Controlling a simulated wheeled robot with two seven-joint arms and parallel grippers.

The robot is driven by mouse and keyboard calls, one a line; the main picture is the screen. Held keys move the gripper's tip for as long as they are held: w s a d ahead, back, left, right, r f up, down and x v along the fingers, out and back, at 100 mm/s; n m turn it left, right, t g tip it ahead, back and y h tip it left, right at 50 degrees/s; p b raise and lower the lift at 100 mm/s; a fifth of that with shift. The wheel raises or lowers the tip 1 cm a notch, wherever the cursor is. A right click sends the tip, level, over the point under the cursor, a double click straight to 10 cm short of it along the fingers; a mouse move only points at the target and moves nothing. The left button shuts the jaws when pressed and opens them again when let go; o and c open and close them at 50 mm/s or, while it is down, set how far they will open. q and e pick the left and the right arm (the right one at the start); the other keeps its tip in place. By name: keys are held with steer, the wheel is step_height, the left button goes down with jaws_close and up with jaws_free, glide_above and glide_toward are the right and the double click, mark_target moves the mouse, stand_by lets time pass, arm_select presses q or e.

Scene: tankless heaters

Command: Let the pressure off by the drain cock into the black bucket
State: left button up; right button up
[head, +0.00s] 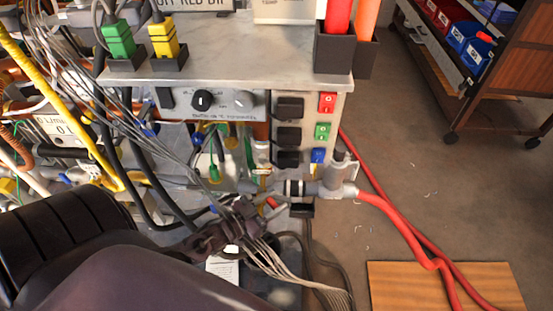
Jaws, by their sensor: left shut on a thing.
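My left gripper (246,217) reaches in from the lower left, low in front of the bench, beside a grey pipe (325,189). It is shut. A small red-tipped part (272,203), which looks like the drain cock's lever, is at its fingertips. The grip itself is mostly hidden by the jaws and by grey wires. A small black container (302,210) is below the pipe fitting, right of the gripper. I cannot tell whether it is the black bucket. My right gripper is not in view.
A bundle of thin grey wires (285,272) crosses close around the gripper. Red hoses (405,232) run from the pipe fitting down to the right, over a wooden board (445,285). A control panel (210,103) is above. The floor at right is mostly open before a shelf cart (450,75).

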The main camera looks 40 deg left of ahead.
arm_select(q)
steer(key=shift+s+m+h, duration=0.15)
steer(key=shift+m+h, duration=0.15)
steer(key=shift+h, duration=0.1)
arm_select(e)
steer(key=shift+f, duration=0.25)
arm_select(q)
steer(key=o, duration=1.4)
steer(key=shift+s+a, duration=0.15)
steer(key=shift+s, duration=0.1)
steer(key=p+v, duration=0.1)
steer(key=v, duration=0.6)
steer(key=shift+r, duration=0.15)
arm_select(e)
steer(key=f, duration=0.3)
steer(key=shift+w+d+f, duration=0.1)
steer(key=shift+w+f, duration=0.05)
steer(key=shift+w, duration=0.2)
arm_select(q)
steer(key=shift+s, duration=0.1)
